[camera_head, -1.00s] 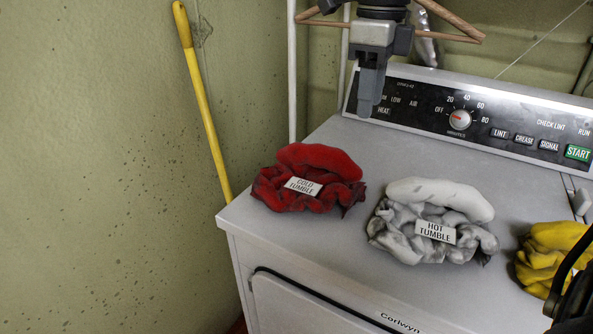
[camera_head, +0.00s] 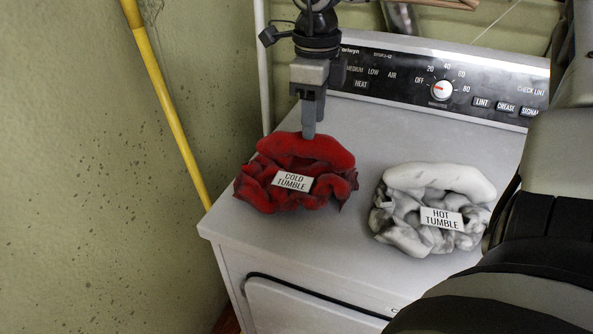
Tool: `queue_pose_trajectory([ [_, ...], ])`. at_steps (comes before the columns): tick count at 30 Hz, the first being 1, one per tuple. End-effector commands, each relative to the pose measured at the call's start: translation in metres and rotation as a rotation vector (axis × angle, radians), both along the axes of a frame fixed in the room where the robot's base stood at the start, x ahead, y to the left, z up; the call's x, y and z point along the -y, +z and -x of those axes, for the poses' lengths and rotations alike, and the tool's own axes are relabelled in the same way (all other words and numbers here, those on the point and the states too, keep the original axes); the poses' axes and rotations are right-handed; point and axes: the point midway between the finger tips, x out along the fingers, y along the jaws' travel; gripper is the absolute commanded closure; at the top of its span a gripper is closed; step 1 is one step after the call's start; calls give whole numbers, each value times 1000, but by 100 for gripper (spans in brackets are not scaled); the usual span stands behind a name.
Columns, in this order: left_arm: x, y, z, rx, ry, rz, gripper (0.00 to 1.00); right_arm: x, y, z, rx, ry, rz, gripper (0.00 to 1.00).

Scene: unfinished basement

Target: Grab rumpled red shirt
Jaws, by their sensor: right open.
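The rumpled red shirt (camera_head: 296,186) lies bunched on the left part of the grey dryer top (camera_head: 250,226). A white label reading "COLD TUMBLE" (camera_head: 293,181) sits on its front. My right gripper (camera_head: 309,134) points straight down from above, its fingertips at the upper back edge of the shirt. The fingers are seen edge-on and line up one behind the other; the gripper is open. I cannot tell whether the tips touch the cloth. My left gripper is not in view.
A crumpled white cloth (camera_head: 405,232) labelled "HOT TUMBLE" lies to the right of the shirt. The control panel (camera_head: 400,84) rises behind. A yellow pole (camera_head: 168,100) leans by the left wall. My arm covers the right side.

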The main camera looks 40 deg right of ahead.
Motion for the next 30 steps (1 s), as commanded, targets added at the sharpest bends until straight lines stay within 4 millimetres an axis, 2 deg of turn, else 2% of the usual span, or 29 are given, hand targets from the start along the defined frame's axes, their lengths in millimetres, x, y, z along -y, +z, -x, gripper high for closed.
queue_pose_trajectory([
  [5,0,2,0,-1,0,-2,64,0,-11,0,-3,0,-2,57],
  [10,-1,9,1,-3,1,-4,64,2,-35,0,-7,0,-3,57],
  [15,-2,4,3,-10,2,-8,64,2,-55,-1,-2,1,0,57],
  [23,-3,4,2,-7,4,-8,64,2,-59,-1,1,0,-1,57],
  [28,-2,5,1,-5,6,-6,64,2,-59,-1,0,0,0,100],
  [30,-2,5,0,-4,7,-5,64,2,-58,-1,1,0,-1,100],
])
